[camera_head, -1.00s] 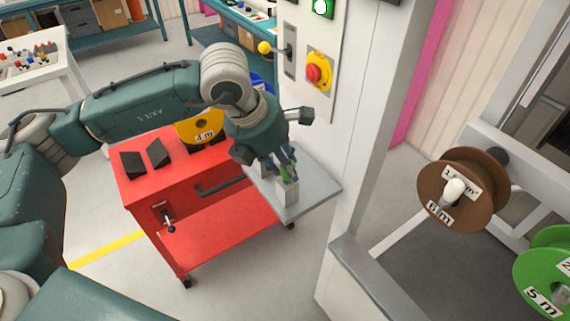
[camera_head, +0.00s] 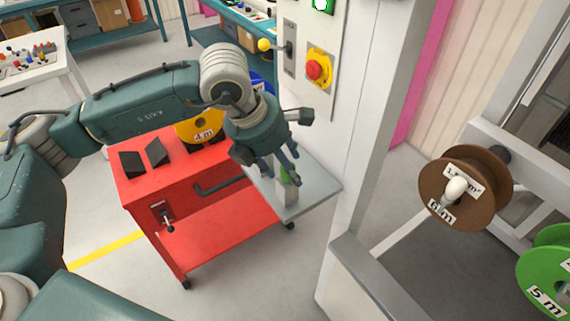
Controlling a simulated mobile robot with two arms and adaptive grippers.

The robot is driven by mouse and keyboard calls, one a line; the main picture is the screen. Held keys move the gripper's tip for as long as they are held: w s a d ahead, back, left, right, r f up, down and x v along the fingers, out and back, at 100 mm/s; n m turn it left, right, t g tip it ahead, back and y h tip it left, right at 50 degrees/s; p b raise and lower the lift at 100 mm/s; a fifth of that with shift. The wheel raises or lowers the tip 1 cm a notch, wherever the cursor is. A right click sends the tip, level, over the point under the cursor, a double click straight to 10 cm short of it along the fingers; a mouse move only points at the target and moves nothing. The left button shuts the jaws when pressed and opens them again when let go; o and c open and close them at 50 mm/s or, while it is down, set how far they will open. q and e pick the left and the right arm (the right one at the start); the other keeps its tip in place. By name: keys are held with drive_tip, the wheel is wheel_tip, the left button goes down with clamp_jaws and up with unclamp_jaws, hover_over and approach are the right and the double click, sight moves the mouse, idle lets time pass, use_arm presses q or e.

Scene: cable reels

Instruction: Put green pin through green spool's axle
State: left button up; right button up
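The green pin (camera_head: 285,178) stands in a pale grey holder on the cart's grey side shelf, partly hidden by my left gripper. My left gripper (camera_head: 283,165) is just above and around the pin's upper end, with its fingers spread. It looks open, and I cannot tell whether a finger touches the pin. The green spool (camera_head: 541,284), labelled 5 m, is at the right edge, mounted on the grey rack and cut off by the frame. Its axle end shows only in part. My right gripper is not in view.
A brown spool (camera_head: 465,187) hangs on the rack left of the green one. A white panel post (camera_head: 362,150) with a red emergency button (camera_head: 315,70) stands between cart and rack. The red cart (camera_head: 205,205) carries a yellow spool (camera_head: 197,130).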

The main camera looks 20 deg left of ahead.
use_arm(q)
drive_tip(key=v, duration=1.2)
